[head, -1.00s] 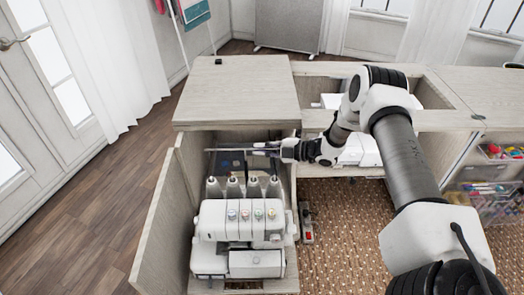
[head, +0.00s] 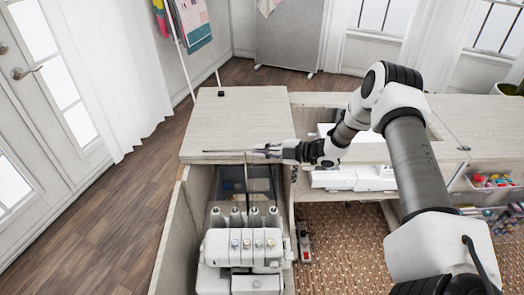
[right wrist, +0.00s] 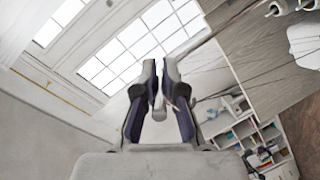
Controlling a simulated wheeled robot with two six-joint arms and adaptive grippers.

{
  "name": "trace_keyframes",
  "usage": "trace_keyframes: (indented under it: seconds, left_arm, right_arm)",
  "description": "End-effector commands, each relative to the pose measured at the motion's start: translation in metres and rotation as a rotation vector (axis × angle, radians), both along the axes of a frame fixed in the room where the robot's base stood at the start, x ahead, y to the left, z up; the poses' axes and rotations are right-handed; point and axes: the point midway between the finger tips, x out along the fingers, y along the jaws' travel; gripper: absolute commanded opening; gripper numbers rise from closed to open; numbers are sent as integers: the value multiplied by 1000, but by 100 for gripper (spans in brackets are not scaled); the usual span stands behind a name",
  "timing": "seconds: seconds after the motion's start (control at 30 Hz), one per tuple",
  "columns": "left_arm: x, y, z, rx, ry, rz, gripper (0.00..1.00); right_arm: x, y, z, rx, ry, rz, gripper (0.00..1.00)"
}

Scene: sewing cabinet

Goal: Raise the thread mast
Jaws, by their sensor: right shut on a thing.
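The thread mast is a thin grey crossbar (head: 228,151) on a slim upright post (head: 246,183). It stands behind the white serger (head: 243,248) and its row of grey thread cones (head: 255,217). My right gripper (head: 268,153) comes in from the right and is shut on the right part of the crossbar, level with the cabinet top's front edge. My left gripper is in neither current view.
The wooden cabinet top (head: 240,115) lies just behind the crossbar, with a small black object (head: 221,93) at its back edge. A side panel (head: 170,240) stands left of the serger. A white machine (head: 350,177) sits to the right, below my arm.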

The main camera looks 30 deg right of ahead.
Motion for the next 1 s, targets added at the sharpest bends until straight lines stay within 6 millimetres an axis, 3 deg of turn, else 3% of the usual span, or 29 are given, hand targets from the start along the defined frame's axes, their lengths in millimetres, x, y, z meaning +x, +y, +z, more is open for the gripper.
trace_keyframes:
  seconds: [0.1, 0.13, 0.2, 0.6, 1.0]
  left_arm:
    - [0, 0, 1, 0, 0, 0, 25]
    - [0, 0, 1, 0, 0, 0, 25]
    - [0, 0, 1, 0, 0, 0, 25]
    - [0, 0, 0, 0, 0, 0, 25]
    - [0, 0, 0, 0, 0, 0, 25]
  right_arm:
    - [2, -1, 5, 2, -10, -1, 0]
    - [2, -1, 5, 3, -11, -2, 16]
    - [2, -1, 5, 3, -11, -2, 34]
    - [-6, -7, 5, 3, -7, -4, 34]
    - [-76, -65, 27, 6, -13, -7, 34]
